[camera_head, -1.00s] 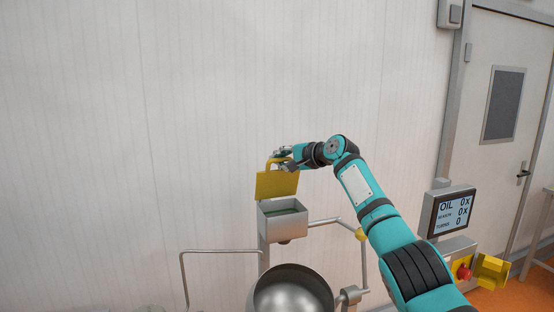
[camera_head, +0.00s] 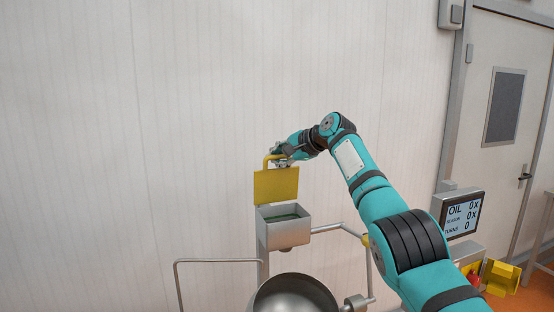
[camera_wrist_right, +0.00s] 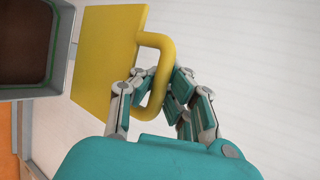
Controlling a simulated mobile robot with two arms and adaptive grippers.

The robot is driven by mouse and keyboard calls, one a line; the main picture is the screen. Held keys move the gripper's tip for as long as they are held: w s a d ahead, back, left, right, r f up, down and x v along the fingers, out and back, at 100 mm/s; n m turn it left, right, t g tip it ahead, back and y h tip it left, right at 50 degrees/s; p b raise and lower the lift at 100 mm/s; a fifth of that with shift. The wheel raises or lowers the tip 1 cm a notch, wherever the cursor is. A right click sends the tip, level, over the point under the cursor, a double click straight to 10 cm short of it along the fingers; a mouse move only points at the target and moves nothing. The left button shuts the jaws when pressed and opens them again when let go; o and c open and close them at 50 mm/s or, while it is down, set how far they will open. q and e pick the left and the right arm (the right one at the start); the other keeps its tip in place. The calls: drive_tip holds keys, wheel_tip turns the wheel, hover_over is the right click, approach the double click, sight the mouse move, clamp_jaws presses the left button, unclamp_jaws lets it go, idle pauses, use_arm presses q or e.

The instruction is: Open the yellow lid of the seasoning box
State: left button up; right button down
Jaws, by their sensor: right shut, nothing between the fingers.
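The yellow lid (camera_head: 276,187) of the seasoning box stands raised, close to upright, at the back edge of the grey metal box (camera_head: 287,233). The box top is open, and its dark inside shows. My right gripper (camera_head: 278,153) is at the yellow loop handle on the lid's top edge. In the right wrist view the lid (camera_wrist_right: 104,48) fills the upper left, and the gripper's fingers (camera_wrist_right: 155,88) lie on both sides of the handle (camera_wrist_right: 161,70). The fingers are shut without a grip on it. The left gripper is out of view.
A round steel bowl (camera_head: 292,295) is below the box. A metal rail (camera_head: 215,261) is at left, and a display (camera_head: 461,213) and a yellow part (camera_head: 500,278) are at right. The pale wall behind is clear.

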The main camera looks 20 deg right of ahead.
drive_tip(key=c, duration=1.3)
unclamp_jaws()
drive_tip(key=shift+s+r, duration=0.15)
drive_tip(key=shift+r, duration=0.2)
drive_tip(key=shift+c, duration=0.2)
drive_tip(key=shift+f, duration=0.1)
drive_tip(key=shift+f, duration=0.1)
drive_tip(key=v, duration=1.2)
